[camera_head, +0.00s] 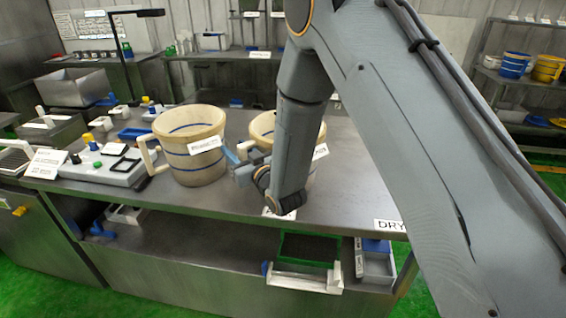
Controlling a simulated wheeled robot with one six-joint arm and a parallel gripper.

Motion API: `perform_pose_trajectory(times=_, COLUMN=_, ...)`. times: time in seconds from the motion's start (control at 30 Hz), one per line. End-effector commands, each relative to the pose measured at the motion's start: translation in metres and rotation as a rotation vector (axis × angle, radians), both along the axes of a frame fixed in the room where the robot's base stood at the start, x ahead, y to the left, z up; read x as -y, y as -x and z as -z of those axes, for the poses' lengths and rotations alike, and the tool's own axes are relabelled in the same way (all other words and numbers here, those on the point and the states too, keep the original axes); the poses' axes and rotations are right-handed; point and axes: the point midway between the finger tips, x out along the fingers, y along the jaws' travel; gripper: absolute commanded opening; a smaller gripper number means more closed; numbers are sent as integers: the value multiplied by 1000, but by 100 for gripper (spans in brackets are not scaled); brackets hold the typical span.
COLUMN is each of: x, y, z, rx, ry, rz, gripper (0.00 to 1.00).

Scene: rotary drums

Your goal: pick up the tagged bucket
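A cream bucket (184,167) with blue bands, a white tag and a handle on its left side stands upright on the metal bench. A second cream bucket (262,124) stands to its right, largely hidden behind my arm. A white tag (320,152) shows at its right side and its handle (243,148) points left. My gripper (238,164) is low between the two buckets, close to the second bucket's handle. I cannot tell whether it touches the handle or whether its fingers are open or shut. The wording on both tags is too small to read surely.
The metal bench (350,190) has bare room along its front edge, with a "DRY" label (389,225) at the right. A control box (105,165) with knobs stands left of the buckets. A green-and-white tray (305,262) sits on the lower shelf.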

Motion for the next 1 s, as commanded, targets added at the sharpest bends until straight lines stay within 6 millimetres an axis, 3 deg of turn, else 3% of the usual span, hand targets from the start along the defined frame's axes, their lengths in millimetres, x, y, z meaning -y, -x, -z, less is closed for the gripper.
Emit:
perform_pose_trajectory(times=0.13, x=0, y=0, z=0, rx=0, ry=0, rz=0, gripper=37)
perform_pose_trajectory(times=0.37, x=0, y=0, z=0, rx=0, ry=0, rz=0, gripper=0)
perform_pose_trajectory(times=1.0, x=0, y=0, z=0, rx=0, ry=0, rz=0, gripper=0)
